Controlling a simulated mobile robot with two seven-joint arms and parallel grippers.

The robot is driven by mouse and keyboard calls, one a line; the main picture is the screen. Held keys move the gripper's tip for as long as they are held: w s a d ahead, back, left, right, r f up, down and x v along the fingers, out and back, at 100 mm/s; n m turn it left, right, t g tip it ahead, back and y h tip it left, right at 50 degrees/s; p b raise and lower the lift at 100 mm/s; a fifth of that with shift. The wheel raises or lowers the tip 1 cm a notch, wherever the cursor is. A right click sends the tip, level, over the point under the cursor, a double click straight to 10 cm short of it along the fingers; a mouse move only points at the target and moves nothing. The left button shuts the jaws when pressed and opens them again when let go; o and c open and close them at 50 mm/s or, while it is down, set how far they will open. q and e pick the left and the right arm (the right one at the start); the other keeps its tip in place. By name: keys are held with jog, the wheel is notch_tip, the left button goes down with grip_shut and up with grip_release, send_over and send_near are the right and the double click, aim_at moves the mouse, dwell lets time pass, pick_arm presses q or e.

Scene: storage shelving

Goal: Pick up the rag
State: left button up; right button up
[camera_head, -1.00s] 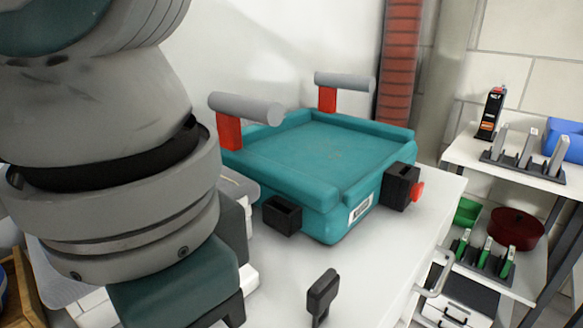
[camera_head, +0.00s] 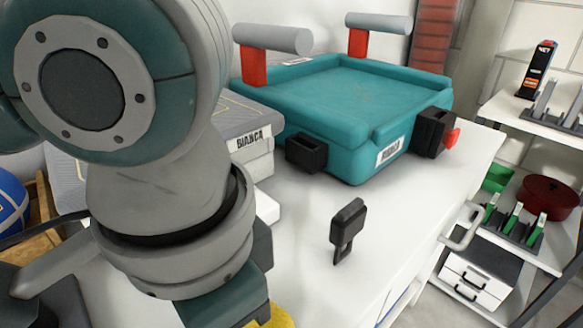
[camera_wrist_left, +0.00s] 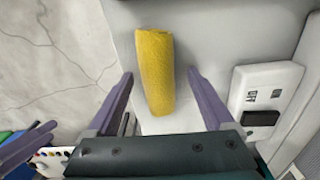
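The rag, a rolled yellow cloth (camera_wrist_left: 156,70), lies on a white surface in the left wrist view. A small yellow part of it (camera_head: 272,317) shows at the bottom edge of the head view, mostly hidden by my left arm. My left gripper (camera_wrist_left: 160,73) is open, with one purple finger on each side of the rag. Gaps show between the fingers and the rag, and nothing is held. Its fingers are hidden in the head view. My right gripper is not in view.
A teal toolbox (camera_head: 365,95) and a grey case marked BIANCA (camera_head: 245,143) stand on the white worktop (camera_head: 405,205). A black tool-like item (camera_head: 347,222) stands nearer. A white switch box (camera_wrist_left: 262,92) is right of the rag. Shelves (camera_head: 535,250) stand at right.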

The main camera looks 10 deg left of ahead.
pick_arm(q)
jog(key=c, duration=1.3)
notch_tip(320, 180, up, 20)
jog(key=p, duration=0.7)
jog(key=o, duration=0.8)
jog(key=c, duration=0.6)
jog(key=shift+w+p, duration=0.1)
jog(key=shift+p, duration=0.3)
jog(key=shift+c, duration=0.2)
